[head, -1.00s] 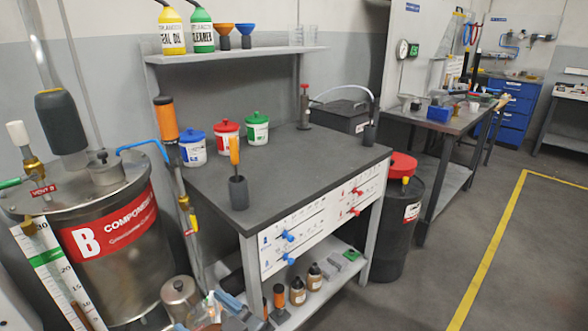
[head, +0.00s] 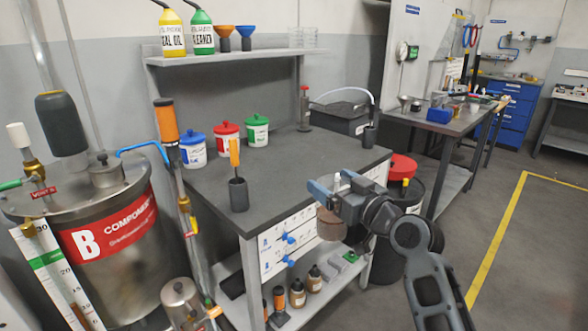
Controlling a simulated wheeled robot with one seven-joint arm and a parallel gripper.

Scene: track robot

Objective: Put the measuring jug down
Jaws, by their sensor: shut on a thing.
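My gripper (head: 338,186) is in front of the right part of the grey bench's front edge, with blue-grey fingers. It is shut on a small brownish, rounded vessel (head: 331,224), which appears to be the measuring jug. The vessel hangs just below the fingers, in front of the bench's white front panel. The fingers and wrist hide its upper part and handle. Whether it touches the bench cannot be told. The grey bench top (head: 290,165) has a bare stretch in its middle.
Blue (head: 193,150), red (head: 226,140) and green (head: 257,131) lidded tubs stand at the bench's back left. A dark cup with an orange-handled tool (head: 238,194) stands near the front left. A red-lidded drum (head: 402,167) is at the right. Brown bottles (head: 298,294) stand on the lower shelf.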

